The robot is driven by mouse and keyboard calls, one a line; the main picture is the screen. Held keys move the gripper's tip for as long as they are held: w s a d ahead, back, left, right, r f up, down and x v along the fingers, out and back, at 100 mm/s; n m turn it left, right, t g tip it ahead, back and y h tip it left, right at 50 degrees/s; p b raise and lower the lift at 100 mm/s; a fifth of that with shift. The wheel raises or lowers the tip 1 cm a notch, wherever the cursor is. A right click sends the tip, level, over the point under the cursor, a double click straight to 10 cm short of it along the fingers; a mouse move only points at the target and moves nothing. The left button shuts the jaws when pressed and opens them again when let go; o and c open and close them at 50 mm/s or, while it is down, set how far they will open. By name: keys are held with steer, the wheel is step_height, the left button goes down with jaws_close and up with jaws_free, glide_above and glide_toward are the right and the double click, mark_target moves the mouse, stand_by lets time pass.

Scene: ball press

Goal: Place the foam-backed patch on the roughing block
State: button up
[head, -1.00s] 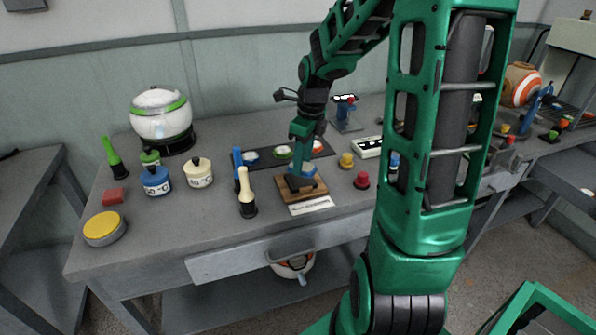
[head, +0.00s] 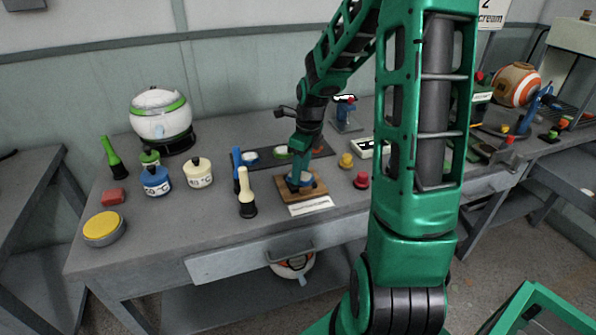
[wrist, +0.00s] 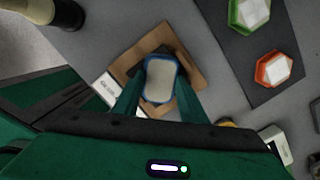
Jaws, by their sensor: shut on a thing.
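The patch, with a blue rim and a pale face, sits between my gripper's green fingers (wrist: 158,98) in the wrist view (wrist: 160,80). My gripper (head: 300,180) is shut on it, low over a brown wooden board (head: 285,195). A dark block, presumably the roughing block, shows in part behind the patch on the board (wrist: 182,62). The board's corners show around it in the wrist view (wrist: 128,62). Whether the patch touches the block cannot be told, as the patch and fingers hide most of it.
A dark mat (head: 265,164) behind the board holds green (wrist: 248,12) and orange (wrist: 272,69) patches. A cream-handled tool (head: 245,190) and a blue one (head: 237,165) stand left. A white card (head: 312,206) lies in front. Yellow (head: 346,161) and red (head: 361,181) knobs stand right.

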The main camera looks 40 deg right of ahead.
mark_target(305, 177)
steer(key=o, duration=1)
step_height(305, 177, up, 12)
steer(key=s, duration=0.1)
steer(key=s+a+n, duration=0.1)
steer(key=s+n, duration=0.7)
steer(key=s, duration=0.1)
steer(key=s+a+n, duration=0.1)
steer(key=s+n, duration=0.7)
steer(key=s, duration=0.1)
steer(key=s+a+f+n+g, duration=0.1)
steer(key=s+n, duration=0.6)
steer(key=s, duration=0.2)
steer(key=shift+s+n, duration=0.2)
steer(key=shift+n, duration=0.2)
